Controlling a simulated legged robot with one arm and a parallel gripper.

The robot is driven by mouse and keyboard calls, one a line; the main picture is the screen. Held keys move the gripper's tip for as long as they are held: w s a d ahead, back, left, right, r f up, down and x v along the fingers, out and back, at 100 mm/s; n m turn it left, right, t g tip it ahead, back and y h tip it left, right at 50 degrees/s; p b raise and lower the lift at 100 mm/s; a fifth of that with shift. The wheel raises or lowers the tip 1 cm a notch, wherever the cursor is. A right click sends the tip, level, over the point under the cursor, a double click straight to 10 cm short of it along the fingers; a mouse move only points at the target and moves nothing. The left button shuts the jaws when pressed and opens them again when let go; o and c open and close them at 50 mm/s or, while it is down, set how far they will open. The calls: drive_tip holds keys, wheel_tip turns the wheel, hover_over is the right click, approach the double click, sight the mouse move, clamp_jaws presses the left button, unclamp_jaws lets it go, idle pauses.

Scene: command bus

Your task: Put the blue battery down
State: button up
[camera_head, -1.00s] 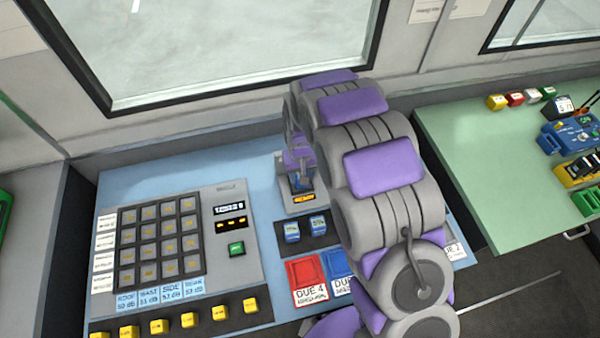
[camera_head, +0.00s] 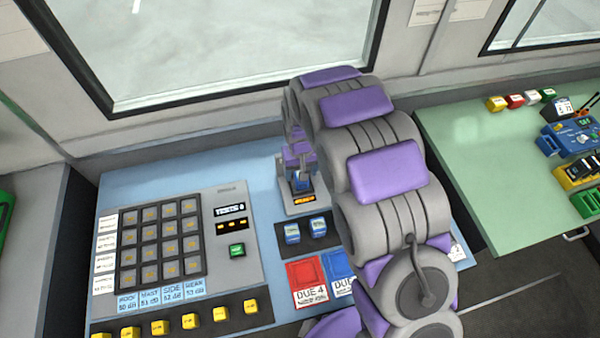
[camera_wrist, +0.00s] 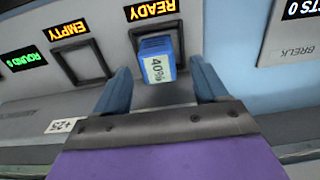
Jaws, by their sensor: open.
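The blue battery (camera_wrist: 157,62), with a white 40% label, stands in a framed slot below a lit READY sign (camera_wrist: 151,9) in the wrist view. In the head view the battery (camera_head: 302,182) shows small and partly covered by my gripper (camera_head: 299,163). In the wrist view my gripper (camera_wrist: 160,72) is open, with one blue finger on each side of the battery and visible gaps between. The lower end of the battery within the slot is hard to make out.
An empty framed slot (camera_wrist: 82,62) under an EMPTY sign lies left of the battery in the wrist view. Two blue-and-white batteries (camera_head: 305,231) sit in a dark holder in front. A keypad panel (camera_head: 160,240) is at left, a green desk (camera_head: 480,170) at right.

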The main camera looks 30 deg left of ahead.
wheel_tip(320, 180, up, 10)
drive_tip(key=p, duration=0.1)
drive_tip(key=shift+f+p, duration=0.2)
drive_tip(key=shift+p, duration=0.2)
drive_tip(key=s+d+r+m, duration=0.25)
drive_tip(key=d+r, duration=0.35)
drive_tip(key=d, duration=0.5)
drive_tip(key=s+d+r+m, duration=0.25)
drive_tip(key=d+r, duration=0.45)
drive_tip(key=d, duration=0.5)
drive_tip(key=s+d+r+m+g, duration=0.1)
drive_tip(key=s+d, duration=0.5)
drive_tip(key=s, duration=0.4)
drive_tip(key=s+d+r+m, duration=0.2)
drive_tip(key=s+d, duration=0.5)
drive_tip(key=s, duration=0.4)
drive_tip(key=shift+r+g, duration=0.3)
drive_tip(key=shift+g, duration=0.1)
